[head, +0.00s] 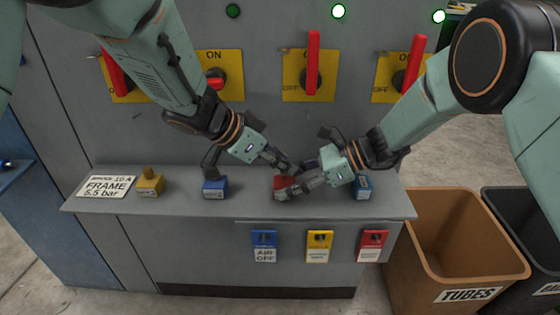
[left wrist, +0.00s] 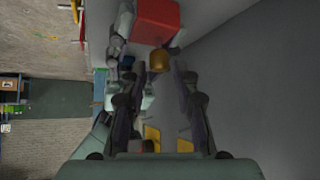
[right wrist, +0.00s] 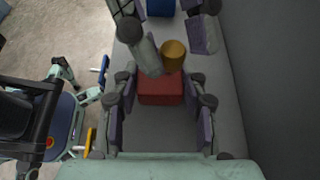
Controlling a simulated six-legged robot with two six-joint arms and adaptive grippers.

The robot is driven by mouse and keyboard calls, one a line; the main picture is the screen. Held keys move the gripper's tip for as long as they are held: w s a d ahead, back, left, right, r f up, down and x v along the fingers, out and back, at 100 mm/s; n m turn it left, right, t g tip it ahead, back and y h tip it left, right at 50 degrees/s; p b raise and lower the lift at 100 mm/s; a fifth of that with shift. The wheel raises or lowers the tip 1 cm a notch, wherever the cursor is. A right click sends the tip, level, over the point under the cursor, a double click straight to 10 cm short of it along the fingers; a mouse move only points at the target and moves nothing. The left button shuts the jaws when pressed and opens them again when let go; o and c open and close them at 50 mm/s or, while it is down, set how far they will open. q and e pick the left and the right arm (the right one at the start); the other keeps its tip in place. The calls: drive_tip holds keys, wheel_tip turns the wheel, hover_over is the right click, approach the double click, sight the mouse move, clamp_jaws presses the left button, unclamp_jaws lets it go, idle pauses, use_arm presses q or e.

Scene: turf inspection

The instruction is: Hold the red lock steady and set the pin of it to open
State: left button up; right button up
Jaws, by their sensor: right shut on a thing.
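The red lock (head: 280,183) sits on the grey shelf (head: 120,208) of the panel. My right gripper (head: 292,185) is shut on the lock's body. In the right wrist view its fingers flank the red body (right wrist: 160,90), and a brass pin (right wrist: 173,55) sticks out of the far side. My left gripper (head: 290,168) is open beside the lock. In the left wrist view its fingertips stand on either side of the brass pin (left wrist: 158,60), with the red body (left wrist: 155,20) beyond. I cannot tell whether a left finger touches the pin. The pin is hidden in the head view.
A yellow lock (head: 150,183), a blue lock (head: 214,188) and another blue lock (head: 362,186) stand on the shelf. Tags, including a red one (head: 373,245), hang below. Red-handled switches (head: 312,65) are above. A brown tubes bin (head: 460,240) stands right.

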use_arm(q)
drive_tip(key=v, duration=1.2)
use_arm(e)
drive_tip(key=shift+r, duration=0.1)
drive_tip(key=o, duration=0.9)
